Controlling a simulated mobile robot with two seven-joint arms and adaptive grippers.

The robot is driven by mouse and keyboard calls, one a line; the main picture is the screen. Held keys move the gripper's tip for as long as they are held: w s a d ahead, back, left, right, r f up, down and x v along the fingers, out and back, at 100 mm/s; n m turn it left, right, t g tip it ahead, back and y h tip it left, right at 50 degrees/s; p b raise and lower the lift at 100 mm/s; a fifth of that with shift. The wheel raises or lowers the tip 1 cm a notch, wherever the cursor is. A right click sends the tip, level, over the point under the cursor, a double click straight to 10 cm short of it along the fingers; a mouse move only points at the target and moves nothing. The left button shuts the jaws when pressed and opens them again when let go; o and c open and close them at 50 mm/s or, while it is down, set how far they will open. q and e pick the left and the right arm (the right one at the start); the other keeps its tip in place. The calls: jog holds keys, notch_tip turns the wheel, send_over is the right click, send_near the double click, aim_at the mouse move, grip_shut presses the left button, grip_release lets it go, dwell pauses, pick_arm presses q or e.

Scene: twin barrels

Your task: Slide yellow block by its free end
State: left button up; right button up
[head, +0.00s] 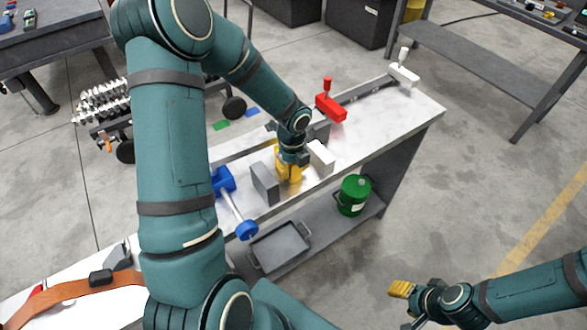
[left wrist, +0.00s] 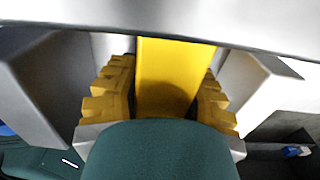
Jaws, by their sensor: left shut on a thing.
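The yellow block (left wrist: 172,72) shows in the left wrist view between the ridged yellow fingers of my left gripper (left wrist: 162,98), which is shut on it. In the head view my left gripper (head: 288,174) is low over the bench, between a grey block (head: 265,183) and a white block (head: 321,157). There, yellow finger and yellow block are hard to tell apart. The near part of the yellow block is hidden by my wrist in the wrist view. My right gripper (head: 402,289) is at lower right, away from the bench; its opening is unclear.
The bench top (head: 395,117) carries a red piece (head: 331,108) and a white piece (head: 403,75) farther right. A blue piece with a rod (head: 223,181) is at left. A green can (head: 353,195) and grey tray (head: 280,247) are on the lower shelf. Floor at right is clear.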

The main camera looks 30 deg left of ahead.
pick_arm(q)
jog(key=shift+w+a+p, duration=0.25)
jog(key=shift+a+p, duration=0.15)
jog(key=shift+a, duration=0.25)
jog(key=shift+w+a+p, duration=0.2)
jog(key=shift+a+p, duration=0.15)
jog(key=shift+a, duration=0.25)
